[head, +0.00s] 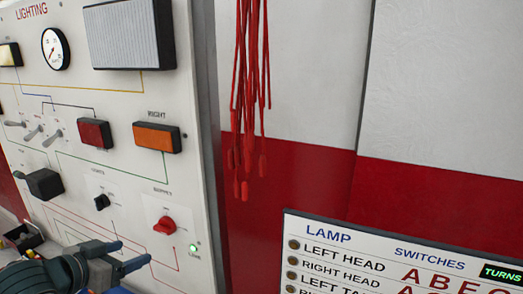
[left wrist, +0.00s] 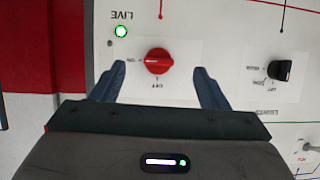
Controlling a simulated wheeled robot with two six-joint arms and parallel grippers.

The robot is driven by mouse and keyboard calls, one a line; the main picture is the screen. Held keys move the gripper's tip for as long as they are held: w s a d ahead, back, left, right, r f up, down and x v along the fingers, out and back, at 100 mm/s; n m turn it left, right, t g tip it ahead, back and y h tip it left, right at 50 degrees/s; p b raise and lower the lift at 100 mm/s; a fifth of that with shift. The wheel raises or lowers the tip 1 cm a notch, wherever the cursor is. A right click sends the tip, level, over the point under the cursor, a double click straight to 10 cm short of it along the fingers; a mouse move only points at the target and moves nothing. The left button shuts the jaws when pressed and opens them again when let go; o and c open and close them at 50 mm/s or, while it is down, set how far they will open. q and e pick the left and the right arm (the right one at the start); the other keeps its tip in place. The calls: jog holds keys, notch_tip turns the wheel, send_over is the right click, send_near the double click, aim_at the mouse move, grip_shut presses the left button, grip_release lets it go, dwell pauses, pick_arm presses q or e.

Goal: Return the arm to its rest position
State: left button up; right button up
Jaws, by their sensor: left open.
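My left gripper (head: 127,256) is in the lower left of the head view, in front of the lighting panel (head: 130,95). Its two blue-grey fingers are apart and nothing is between them. In the left wrist view the left gripper (left wrist: 158,82) points at the panel, with the red rotary knob (left wrist: 158,61) framed beyond and between the fingertips. The same red knob shows in the head view (head: 164,225), clear of the fingers. A green lamp marked LIVE (left wrist: 120,31) is lit beside it. My right gripper is not in either view.
Red leads (head: 250,90) hang on the wall right of the panel. A lamp and switches board (head: 400,255) stands at the lower right. Toggle switches (head: 34,132), a black knob (head: 102,202) and a black box (head: 44,184) stick out from the panel. A dark tray (head: 22,237) is at the left edge.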

pick_arm(q)
jog(key=s+f+n+g+y, duration=0.15)
jog(key=s+f, duration=0.25)
jog(key=f, duration=0.7)
jog(key=s+d+f+n+g+y, duration=0.1)
jog(key=s+d+f+g+y, duration=0.2)
jog(key=s+f, duration=0.65)
jog(key=s+d+f+n+g, duration=0.1)
jog(key=s+d+f+g, duration=0.3)
jog(key=s+f, duration=0.6)
jog(key=a+f+g, duration=0.1)
jog(key=a+f, duration=0.1)
jog(key=f, duration=1.2)
jog(key=a+f+g, duration=0.1)
jog(key=a+f, duration=0.1)
jog(key=f, duration=1.1)
jog(key=s+a+f, duration=0.1)
jog(key=s+f, duration=1.8)
jog(key=f, duration=0.1)
jog(key=shift+a+f+g, duration=0.35)
jog(key=shift+a, duration=0.05)
